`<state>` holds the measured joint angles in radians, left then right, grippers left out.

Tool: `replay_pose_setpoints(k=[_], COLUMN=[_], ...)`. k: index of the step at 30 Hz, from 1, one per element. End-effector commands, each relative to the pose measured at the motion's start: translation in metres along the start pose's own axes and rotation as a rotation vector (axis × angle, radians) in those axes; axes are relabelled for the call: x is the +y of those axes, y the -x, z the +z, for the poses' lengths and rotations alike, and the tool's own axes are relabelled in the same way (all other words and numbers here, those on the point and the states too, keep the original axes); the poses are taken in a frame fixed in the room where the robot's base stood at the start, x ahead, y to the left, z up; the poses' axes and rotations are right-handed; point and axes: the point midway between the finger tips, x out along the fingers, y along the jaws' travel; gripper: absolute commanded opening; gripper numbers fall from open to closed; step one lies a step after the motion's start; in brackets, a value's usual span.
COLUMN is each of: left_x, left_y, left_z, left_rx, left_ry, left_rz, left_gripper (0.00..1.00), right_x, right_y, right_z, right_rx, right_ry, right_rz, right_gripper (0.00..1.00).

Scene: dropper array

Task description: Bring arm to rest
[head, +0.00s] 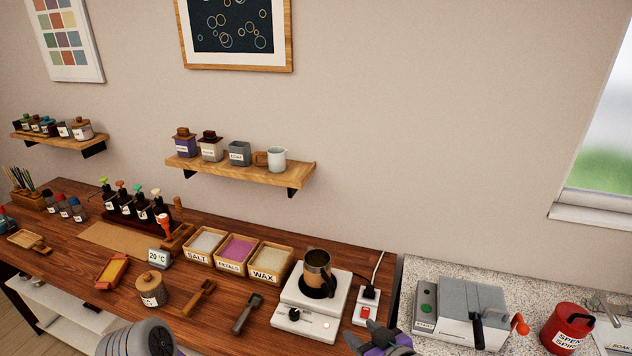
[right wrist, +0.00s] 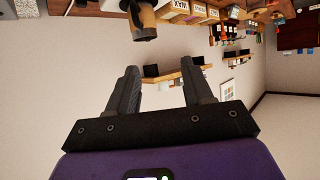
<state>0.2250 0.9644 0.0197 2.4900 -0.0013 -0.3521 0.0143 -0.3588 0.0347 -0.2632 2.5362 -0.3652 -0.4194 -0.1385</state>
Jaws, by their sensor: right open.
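My right gripper (head: 376,340) shows only in part at the bottom edge of the head view, in front of the counter and right of the hot plate. In the right wrist view (right wrist: 160,82) its two fingers are apart with nothing between them. My left gripper is not in view; only a grey part of my arm shows at the bottom left. The dark dropper bottles (head: 127,206) with coloured tops stand in a row at the back of the wooden counter.
A hot plate (head: 300,318) bears a dark pot (head: 317,272) with a wooden band. Boxes labelled salt (head: 197,256), petals (head: 230,267) and wax (head: 264,278) stand left of it. A grey press (head: 462,310) and a red pot (head: 567,328) stand on the speckled counter at right.

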Motion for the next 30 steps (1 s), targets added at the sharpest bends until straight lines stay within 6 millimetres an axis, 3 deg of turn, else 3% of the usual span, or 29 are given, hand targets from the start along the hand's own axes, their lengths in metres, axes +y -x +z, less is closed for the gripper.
replay_pose_setpoints(k=[8,14,19,24,30], left_x=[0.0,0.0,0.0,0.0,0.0], left_y=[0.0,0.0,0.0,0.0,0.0], left_z=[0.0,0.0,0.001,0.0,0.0], left_rx=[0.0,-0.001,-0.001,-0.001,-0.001], left_ry=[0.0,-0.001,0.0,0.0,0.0], left_rz=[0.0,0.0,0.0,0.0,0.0], left_gripper=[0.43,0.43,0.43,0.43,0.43], right_x=[0.004,0.003,-0.008,-0.033,-0.069], right_y=[-0.026,-0.042,-0.05,-0.043,-0.027], right_z=[0.061,0.123,0.205,0.287,0.353], right_rx=[-0.168,-0.326,-0.526,-0.73,-0.91], right_ry=[-0.102,-0.214,-0.375,-0.567,-0.756], right_rz=[0.013,0.025,0.037,0.048,0.052], right_gripper=[0.51,0.51,0.51,0.51,0.51])
